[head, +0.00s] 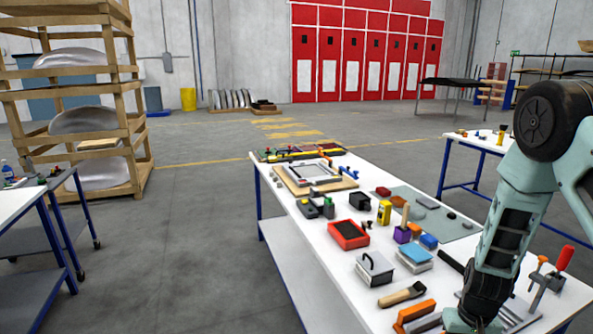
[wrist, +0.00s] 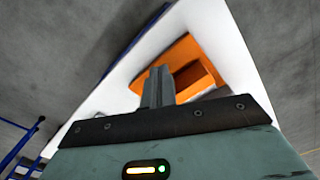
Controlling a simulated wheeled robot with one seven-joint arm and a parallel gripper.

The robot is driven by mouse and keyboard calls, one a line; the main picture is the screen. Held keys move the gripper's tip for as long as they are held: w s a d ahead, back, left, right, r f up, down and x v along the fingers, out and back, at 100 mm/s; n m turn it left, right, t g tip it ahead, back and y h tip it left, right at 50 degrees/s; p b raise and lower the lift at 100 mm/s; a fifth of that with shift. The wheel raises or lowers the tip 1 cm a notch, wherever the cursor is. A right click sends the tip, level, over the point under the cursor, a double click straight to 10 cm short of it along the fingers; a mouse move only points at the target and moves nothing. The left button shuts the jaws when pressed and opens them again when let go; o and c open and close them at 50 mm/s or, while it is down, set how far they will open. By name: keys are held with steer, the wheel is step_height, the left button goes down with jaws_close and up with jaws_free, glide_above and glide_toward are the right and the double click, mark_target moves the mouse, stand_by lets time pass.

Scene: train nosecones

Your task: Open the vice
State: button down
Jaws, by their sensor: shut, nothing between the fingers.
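My gripper (wrist: 160,75) shows in the wrist view with its two grey fingers together and nothing between them. An orange block-like object with a dark red recess (wrist: 185,62) lies beyond the fingertips on a white surface. It may be the vice, but I cannot tell for sure. The fingers overlap it in the picture; I cannot tell whether they touch it. In the head view, an orange piece (head: 414,315) shows at the bottom edge, left of my arm's lower end, which hides part of what lies there. My fingertips are not clear in that view.
The white worktable (head: 310,265) holds many items, including a red tray (head: 348,235), a grey box with a handle (head: 375,268), a brush (head: 402,294) and a red-handled tool (head: 563,258) right of my arm. Open floor (head: 190,250) lies left of the table.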

steer(key=shift+w+d, duration=0.15)
steer(key=shift+d, duration=0.1)
stand_by(0.4)
steer(key=shift+s, duration=0.4)
step_height(320, 180, up, 6)
steer(key=p, duration=0.4)
steer(key=shift+s, duration=0.15)
